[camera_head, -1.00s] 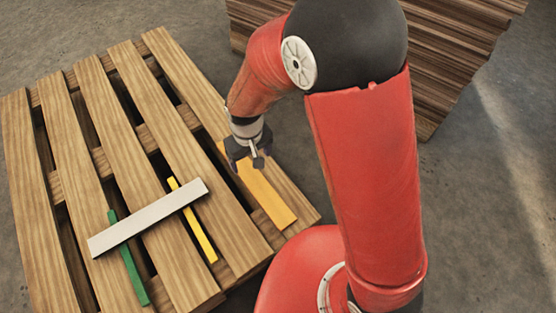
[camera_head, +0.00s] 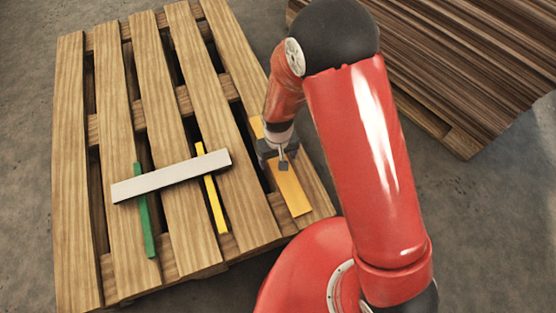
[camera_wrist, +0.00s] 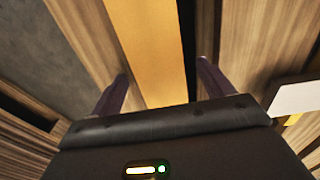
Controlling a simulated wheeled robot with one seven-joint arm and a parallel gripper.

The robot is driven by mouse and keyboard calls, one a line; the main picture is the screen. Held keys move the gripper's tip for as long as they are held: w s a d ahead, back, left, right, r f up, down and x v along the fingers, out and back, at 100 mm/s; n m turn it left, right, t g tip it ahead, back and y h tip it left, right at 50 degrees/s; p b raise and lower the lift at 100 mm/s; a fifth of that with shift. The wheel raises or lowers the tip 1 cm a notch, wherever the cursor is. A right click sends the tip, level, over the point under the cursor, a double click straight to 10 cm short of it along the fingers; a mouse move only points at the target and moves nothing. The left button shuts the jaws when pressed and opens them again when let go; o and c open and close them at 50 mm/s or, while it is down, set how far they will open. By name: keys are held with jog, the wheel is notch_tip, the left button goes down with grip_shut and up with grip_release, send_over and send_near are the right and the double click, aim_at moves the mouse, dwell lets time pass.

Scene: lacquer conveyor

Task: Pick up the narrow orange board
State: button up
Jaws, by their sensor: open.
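The narrow orange board (camera_head: 291,191) lies flat on the right-hand slat of the wooden pallet. My gripper (camera_head: 281,160) is over the board's middle part, pointing down, and hides some of it. In the wrist view, the orange board (camera_wrist: 152,45) runs between the two open fingers of my gripper (camera_wrist: 160,88). One finger is on each side of the board, and nothing is held. I cannot tell how far the fingertips are above the slat.
The wooden pallet (camera_head: 72,150) has open gaps between slats. A white board (camera_head: 172,176) lies across a green strip (camera_head: 145,215) and a yellow strip (camera_head: 215,200), left of the orange board. A stack of dark brown boards (camera_head: 470,60) stands at the back right.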

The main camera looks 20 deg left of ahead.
jog(key=c, duration=1.2)
